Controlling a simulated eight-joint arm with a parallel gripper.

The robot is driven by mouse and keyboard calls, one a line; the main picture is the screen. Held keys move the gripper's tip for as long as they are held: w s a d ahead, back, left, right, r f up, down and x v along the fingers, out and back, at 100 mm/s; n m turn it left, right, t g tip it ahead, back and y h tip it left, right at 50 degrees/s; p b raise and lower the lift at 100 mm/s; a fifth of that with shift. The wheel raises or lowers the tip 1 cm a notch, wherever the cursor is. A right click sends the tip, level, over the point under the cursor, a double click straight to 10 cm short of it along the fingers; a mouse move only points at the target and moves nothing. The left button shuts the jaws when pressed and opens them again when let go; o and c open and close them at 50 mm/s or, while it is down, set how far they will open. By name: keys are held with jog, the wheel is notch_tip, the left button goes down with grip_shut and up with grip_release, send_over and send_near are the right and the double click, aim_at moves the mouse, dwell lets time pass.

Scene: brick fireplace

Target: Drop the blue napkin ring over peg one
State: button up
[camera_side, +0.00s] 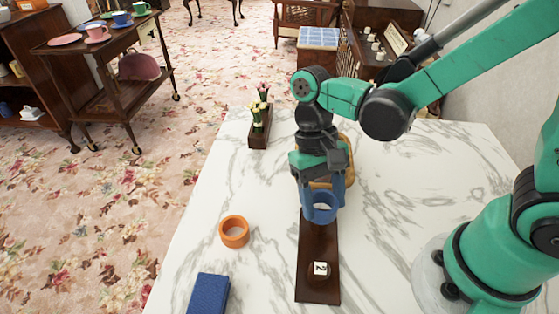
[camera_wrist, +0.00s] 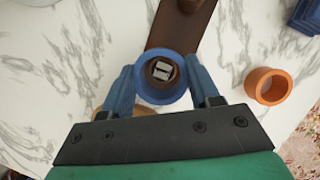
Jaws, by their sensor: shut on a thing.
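The blue napkin ring (camera_side: 321,213) is held between the fingers of my gripper (camera_side: 322,190), over the far part of a dark wooden board (camera_side: 318,240). In the wrist view the ring (camera_wrist: 160,98) sits between both fingertips of my gripper (camera_wrist: 161,80). Through its opening shows a dark peg top with a pale label (camera_wrist: 161,70), its mark unreadable. I cannot tell whether the ring is above this peg or around it. The side view hides this peg behind the ring and fingers. A peg marked 2 (camera_side: 318,271) stands bare at the board's near end.
An orange ring (camera_side: 234,231) lies on the marble table (camera_side: 385,240) left of the board. A yellowish wooden object (camera_side: 347,165) is partly hidden behind my gripper.

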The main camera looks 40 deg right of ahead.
aim_at(320, 215)
jog(key=shift+f, duration=2)
jog(key=o, duration=1.3)
jog(key=shift+o, duration=0.2)
jog(key=shift+v, duration=2.8)
